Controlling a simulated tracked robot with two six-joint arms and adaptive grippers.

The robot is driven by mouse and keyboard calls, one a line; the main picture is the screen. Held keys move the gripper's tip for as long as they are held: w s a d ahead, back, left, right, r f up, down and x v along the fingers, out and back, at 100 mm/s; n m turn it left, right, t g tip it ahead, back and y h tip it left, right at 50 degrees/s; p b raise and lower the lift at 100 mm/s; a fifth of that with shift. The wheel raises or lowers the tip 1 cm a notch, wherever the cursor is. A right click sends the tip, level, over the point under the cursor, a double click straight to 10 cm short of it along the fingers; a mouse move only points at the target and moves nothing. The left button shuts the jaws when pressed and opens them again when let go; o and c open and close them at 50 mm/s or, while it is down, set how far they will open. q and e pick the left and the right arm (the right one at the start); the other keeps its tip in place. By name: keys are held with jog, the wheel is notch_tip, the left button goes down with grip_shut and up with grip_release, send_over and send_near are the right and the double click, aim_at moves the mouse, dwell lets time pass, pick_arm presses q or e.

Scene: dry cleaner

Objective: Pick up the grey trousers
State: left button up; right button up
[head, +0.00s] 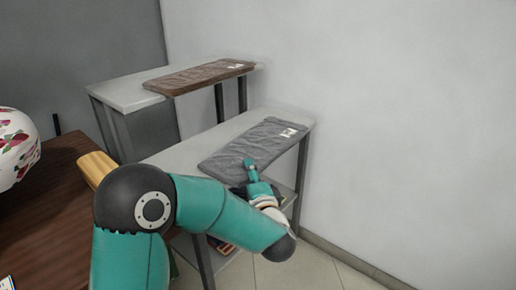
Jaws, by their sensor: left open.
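The grey trousers (244,146) lie folded flat on the nearer grey table (185,154), with a small white tag at their far right end. My left arm reaches in from the lower left. My left gripper (250,163) is at the near edge of the trousers, over or beside them. Its fingers are small in the picture and partly hidden by its own wrist. It is open, with nothing seen in it. I cannot tell whether it touches the cloth. My right gripper is not in view.
Folded brown trousers (198,77) with a white tag lie on a farther table (122,93). A dark wooden counter (52,215) at the left bears a white item with a red and green pattern (17,150). A white wall stands close behind the tables. Tiled floor (300,274) is clear at the lower right.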

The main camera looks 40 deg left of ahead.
pick_arm(q)
grip_shut()
dwell(0.4)
